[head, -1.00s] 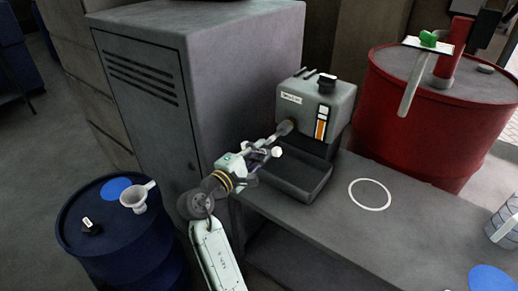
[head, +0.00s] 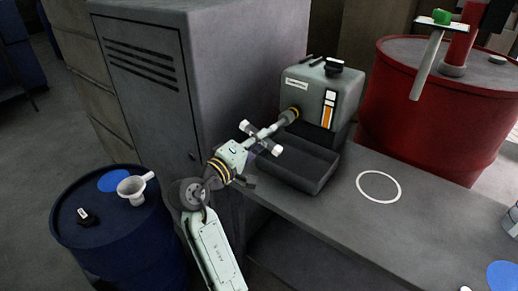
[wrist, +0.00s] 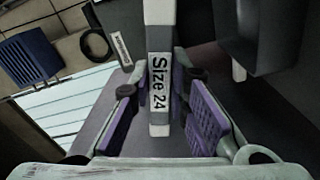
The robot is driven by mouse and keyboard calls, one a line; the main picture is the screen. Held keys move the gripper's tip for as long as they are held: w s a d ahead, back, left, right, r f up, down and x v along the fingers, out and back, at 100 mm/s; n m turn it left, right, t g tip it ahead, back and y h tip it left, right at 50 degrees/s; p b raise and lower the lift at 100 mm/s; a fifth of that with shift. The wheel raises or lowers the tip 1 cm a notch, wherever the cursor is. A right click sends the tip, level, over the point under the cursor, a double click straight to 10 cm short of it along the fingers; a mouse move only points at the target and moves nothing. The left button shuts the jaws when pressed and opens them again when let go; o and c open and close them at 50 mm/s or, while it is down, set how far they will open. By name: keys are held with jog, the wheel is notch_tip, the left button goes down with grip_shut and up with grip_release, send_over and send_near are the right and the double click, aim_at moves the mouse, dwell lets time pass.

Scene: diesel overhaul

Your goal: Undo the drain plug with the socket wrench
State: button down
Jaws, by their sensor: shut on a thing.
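The socket wrench (head: 263,134) is a metal bar with pale handle ends and a dark socket. Its socket end meets the side of the grey-green engine block (head: 308,95). The drain plug is hidden by the socket, so I cannot tell how far it is seated. My gripper (head: 254,149) is shut on the wrench handle at the near side of the block. In the wrist view, the handle (wrist: 160,60) marked "Size 24" runs upright between the purple pads of my gripper (wrist: 158,108).
A dark open tray (head: 318,178) sits below the block on the grey bench (head: 345,215). A tall grey cabinet (head: 150,90) stands close to the left. A blue drum (head: 125,235) with a white funnel (head: 131,190) is at lower left. A red drum (head: 415,125) stands behind.

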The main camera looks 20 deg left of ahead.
jog(key=m+b, duration=0.4)
jog(key=m, duration=0.1)
jog(key=m+b, duration=0.2)
jog(key=shift+f+b, duration=0.25)
jog(key=shift+b, duration=0.1)
jog(key=m+b, duration=0.6)
jog(key=m, duration=0.1)
jog(key=shift+m+b, duration=0.3)
jog(key=shift+b, duration=0.1)
jog(key=m+b, duration=0.5)
jog(key=m, duration=0.1)
jog(key=shift+b, duration=0.4)
jog(key=m+b, duration=0.4)
jog(key=m, duration=0.1)
jog(key=shift+r+m, duration=0.25)
jog(key=shift+m, duration=0.25)
jog(key=shift+a, duration=0.1)
jog(key=shift+w, duration=0.15)
